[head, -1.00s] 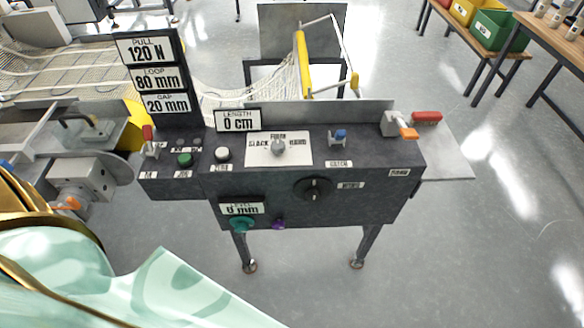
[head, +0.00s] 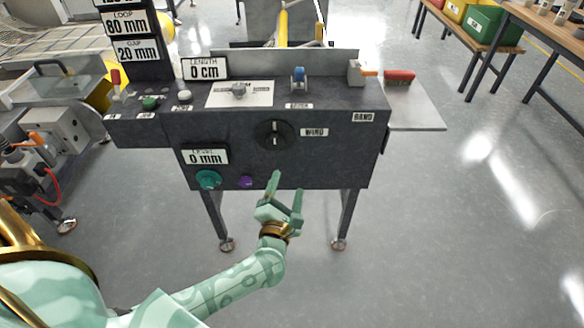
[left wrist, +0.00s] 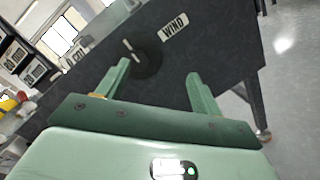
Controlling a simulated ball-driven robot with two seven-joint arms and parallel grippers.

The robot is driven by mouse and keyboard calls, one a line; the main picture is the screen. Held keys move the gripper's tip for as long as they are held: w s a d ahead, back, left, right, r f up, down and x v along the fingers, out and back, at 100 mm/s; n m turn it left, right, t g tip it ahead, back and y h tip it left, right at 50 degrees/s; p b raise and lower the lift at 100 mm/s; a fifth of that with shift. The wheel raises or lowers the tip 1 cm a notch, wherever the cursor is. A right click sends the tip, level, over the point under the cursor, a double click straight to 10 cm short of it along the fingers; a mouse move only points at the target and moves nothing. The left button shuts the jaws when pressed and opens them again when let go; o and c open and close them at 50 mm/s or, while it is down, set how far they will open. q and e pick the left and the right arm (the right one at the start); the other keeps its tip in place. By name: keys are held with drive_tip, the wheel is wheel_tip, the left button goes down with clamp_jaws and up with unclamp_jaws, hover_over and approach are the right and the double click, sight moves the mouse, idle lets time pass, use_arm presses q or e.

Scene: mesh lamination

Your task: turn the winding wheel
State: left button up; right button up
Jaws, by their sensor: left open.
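The winding wheel is a round black knob with a pale mark (head: 273,135) on the front face of the dark machine, beside a label reading WIND. It also shows in the left wrist view (left wrist: 146,57), ahead of the fingers and nearer the left one. My left gripper (head: 286,187) is open and empty, below the wheel and apart from it in the head view. The two green fingers also show apart in the left wrist view (left wrist: 157,84). My right gripper is not in view.
A teal knob (head: 208,180) and a purple knob (head: 246,182) sit low on the front face. The floor in front and to the right is clear.

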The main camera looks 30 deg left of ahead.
sight(275, 144)
use_arm(q)
drive_tip(key=w+a+n+g+y+b, duration=0.1)
drive_tip(key=w+a+n, duration=0.1)
drive_tip(key=w+a, duration=0.1)
drive_tip(key=w+a+n+y+b, duration=0.1)
drive_tip(key=w+a+n, duration=0.2)
drive_tip(key=w+a, duration=0.1)
drive_tip(key=w+a+n+g+y+b, duration=0.1)
drive_tip(key=w+a+n+b, duration=0.1)
drive_tip(key=w+a+n, duration=0.1)
drive_tip(key=shift+w+a+g, duration=0.15)
drive_tip(key=shift+w+a, duration=0.15)
drive_tip(key=shift+w, duration=0.25)
drive_tip(key=shift+w+a+g, duration=0.15)
drive_tip(key=shift+w+a, duration=0.15)
drive_tip(key=shift+w, duration=0.2)
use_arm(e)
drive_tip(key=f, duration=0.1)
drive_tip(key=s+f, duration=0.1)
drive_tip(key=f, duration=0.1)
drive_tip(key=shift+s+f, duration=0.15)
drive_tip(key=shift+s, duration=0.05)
use_arm(q)
drive_tip(key=c, duration=1)
